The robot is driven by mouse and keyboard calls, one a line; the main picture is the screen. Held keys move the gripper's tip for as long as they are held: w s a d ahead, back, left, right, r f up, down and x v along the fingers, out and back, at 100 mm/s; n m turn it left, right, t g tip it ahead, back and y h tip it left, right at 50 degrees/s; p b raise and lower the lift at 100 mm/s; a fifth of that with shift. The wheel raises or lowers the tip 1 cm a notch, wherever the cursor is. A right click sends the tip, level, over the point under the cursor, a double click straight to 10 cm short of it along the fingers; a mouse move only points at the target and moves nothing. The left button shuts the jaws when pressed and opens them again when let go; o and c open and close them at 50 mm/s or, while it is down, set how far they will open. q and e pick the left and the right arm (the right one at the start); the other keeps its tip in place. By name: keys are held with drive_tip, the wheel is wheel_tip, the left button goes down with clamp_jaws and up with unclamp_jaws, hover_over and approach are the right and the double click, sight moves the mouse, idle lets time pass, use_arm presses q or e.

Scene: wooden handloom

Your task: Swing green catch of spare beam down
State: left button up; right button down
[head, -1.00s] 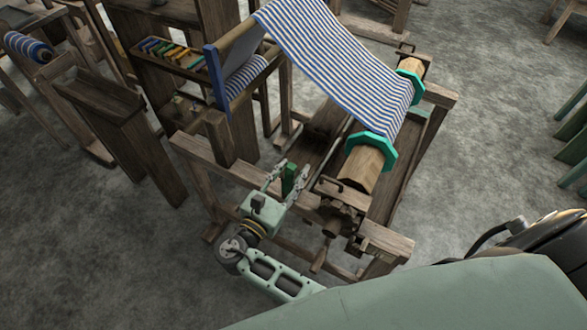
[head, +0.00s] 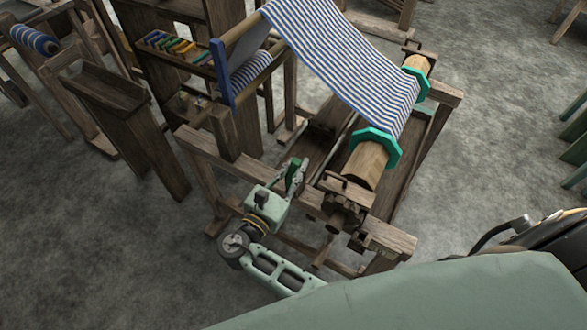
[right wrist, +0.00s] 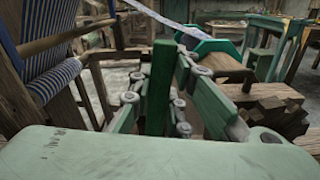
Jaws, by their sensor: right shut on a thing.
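The green catch (head: 293,167) stands roughly upright at the near wooden rail of the loom, partly hidden by my fingers. In the right wrist view it is an upright dark green bar (right wrist: 160,85) between my finger linkages. My right gripper (head: 298,174) is shut on it, with the arm coming from below. A wooden beam (head: 368,163) with teal end rings lies to the right of the catch and carries striped cloth. Which beam is the spare one I cannot tell. My left gripper is in neither current view.
The loom's near rail (head: 250,178) runs beside my right gripper, and a dark toothed wooden block (head: 345,200) sits close to its right. Blue-and-white cloth (head: 345,60) slopes down to the beam. Open grey floor (head: 130,260) lies at the left.

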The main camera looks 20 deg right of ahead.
drive_tip(key=shift+s+d+m, duration=0.15)
drive_tip(key=shift+m, duration=0.15)
drive_tip(key=shift+s+d+f+m, duration=0.15)
drive_tip(key=shift+s+d+m, duration=0.15)
drive_tip(key=shift+m, duration=0.2)
drive_tip(key=shift+s+d+f+m+b, duration=0.35)
drive_tip(key=shift+m+b, duration=0.2)
drive_tip(key=shift+m, duration=0.35)
drive_tip(key=shift+s+d+f+m+b, duration=0.2)
drive_tip(key=shift+s+m+b, duration=0.3)
drive_tip(key=shift+m, duration=0.4)
drive_tip(key=shift+s+d+f+m+b, duration=0.3)
drive_tip(key=shift+m+b, duration=0.3)
drive_tip(key=shift+m, duration=0.3)
drive_tip(key=c, duration=1.6)
unclamp_jaws()
drive_tip(key=shift+c, duration=0.2)
drive_tip(key=shift+s, duration=0.1)
